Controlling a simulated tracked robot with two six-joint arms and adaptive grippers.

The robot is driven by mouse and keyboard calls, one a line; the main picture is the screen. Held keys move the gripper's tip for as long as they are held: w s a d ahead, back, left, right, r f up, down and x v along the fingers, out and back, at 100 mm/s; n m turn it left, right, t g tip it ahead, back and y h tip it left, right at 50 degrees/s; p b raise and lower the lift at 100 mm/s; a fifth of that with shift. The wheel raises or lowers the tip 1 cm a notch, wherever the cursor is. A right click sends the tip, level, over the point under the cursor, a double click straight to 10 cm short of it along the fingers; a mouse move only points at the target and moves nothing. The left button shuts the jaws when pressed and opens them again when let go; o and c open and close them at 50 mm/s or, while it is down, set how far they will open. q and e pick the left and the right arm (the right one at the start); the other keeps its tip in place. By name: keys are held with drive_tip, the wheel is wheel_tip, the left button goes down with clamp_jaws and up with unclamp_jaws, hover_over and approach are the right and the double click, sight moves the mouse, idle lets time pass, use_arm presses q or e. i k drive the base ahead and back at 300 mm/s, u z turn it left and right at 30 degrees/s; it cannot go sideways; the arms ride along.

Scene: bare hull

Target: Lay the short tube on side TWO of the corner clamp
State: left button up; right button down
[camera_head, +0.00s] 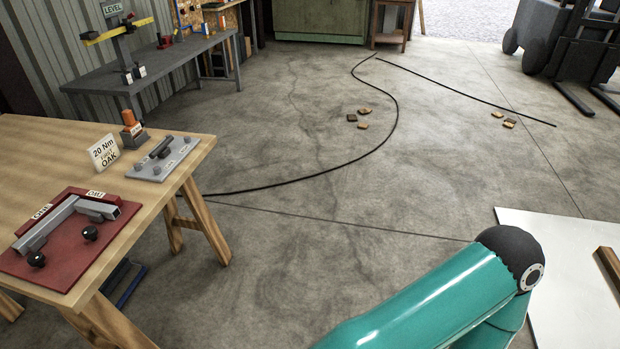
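The corner clamp (62,268) is a red board with two black knobs on the wooden table at the left. Two grey square-section pieces meet at a corner on it. The longer one (46,228) runs toward the front left. The shorter one (98,210), probably the short tube, lies toward the right with an end face showing. Each side has a small white label, too small to read surely; the one by the shorter piece (95,194) is probably TWO. Neither gripper is in view. A teal arm of mine crosses the bottom right, away from the table.
Behind the clamp are a grey plate (150,170) with a dark bar and knobs, a card (103,152) reading "20 Nm FIRST OAK", and an orange-topped tool (132,119) in a block. A grey bench (75,79) stands farther back. Black cable (330,168) crosses the otherwise mostly clear floor.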

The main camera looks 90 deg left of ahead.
sight(108, 211)
drive_tip(key=z, duration=0.5)
drive_tip(key=i, duration=0.3)
drive_tip(key=u, duration=2.05)
drive_tip(key=i, duration=0.15)
drive_tip(key=u, duration=1.85)
drive_tip(key=i, duration=0.2)
drive_tip(key=u, duration=1.2)
drive_tip(key=k, duration=0.35)
drive_tip(key=u, duration=0.55)
drive_tip(key=i, duration=1.4)
drive_tip(key=z, duration=0.45)
